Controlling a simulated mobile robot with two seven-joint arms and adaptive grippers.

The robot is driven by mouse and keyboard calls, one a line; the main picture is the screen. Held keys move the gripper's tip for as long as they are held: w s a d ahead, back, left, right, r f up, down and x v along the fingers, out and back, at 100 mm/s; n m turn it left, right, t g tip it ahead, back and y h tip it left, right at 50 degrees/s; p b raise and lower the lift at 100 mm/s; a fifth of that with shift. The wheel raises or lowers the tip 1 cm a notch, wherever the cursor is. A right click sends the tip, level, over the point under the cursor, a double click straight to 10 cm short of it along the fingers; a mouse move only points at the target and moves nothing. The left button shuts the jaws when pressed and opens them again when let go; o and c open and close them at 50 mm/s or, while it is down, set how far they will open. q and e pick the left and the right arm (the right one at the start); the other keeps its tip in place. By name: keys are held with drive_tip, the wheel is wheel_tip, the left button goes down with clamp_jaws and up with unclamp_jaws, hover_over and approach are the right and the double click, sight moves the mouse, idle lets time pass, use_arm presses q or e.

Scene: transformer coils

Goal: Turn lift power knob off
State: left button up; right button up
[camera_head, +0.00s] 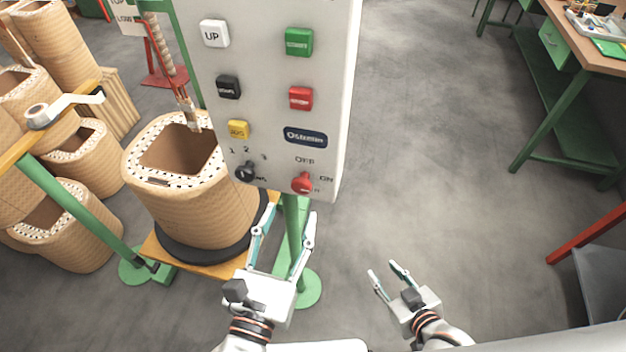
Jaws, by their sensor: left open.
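The control panel (265,60) is a pale upright box on a green post. The red power knob (302,183) sits at its lower right, with OFF printed above it and ON to its right. A black knob (246,171) sits to its left under the numbers 1, 2 and 3. My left gripper (284,222) is open and empty just below the panel, its fingers pointing up, with the red knob a little above its right finger and apart from it. My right gripper (385,268) is open and empty, lower and to the right, away from the panel.
A wrapped coil (190,205) stands on a black disc left of the panel, and more coils (85,225) stand at the far left. A green post (293,240) is behind my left gripper. A workbench (585,45) stands at the upper right. The middle floor is clear.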

sight(300, 188)
use_arm(q)
drive_tip(key=shift+p+x, duration=0.3)
drive_tip(key=shift+x, duration=3.55)
drive_tip(key=c, duration=1.1)
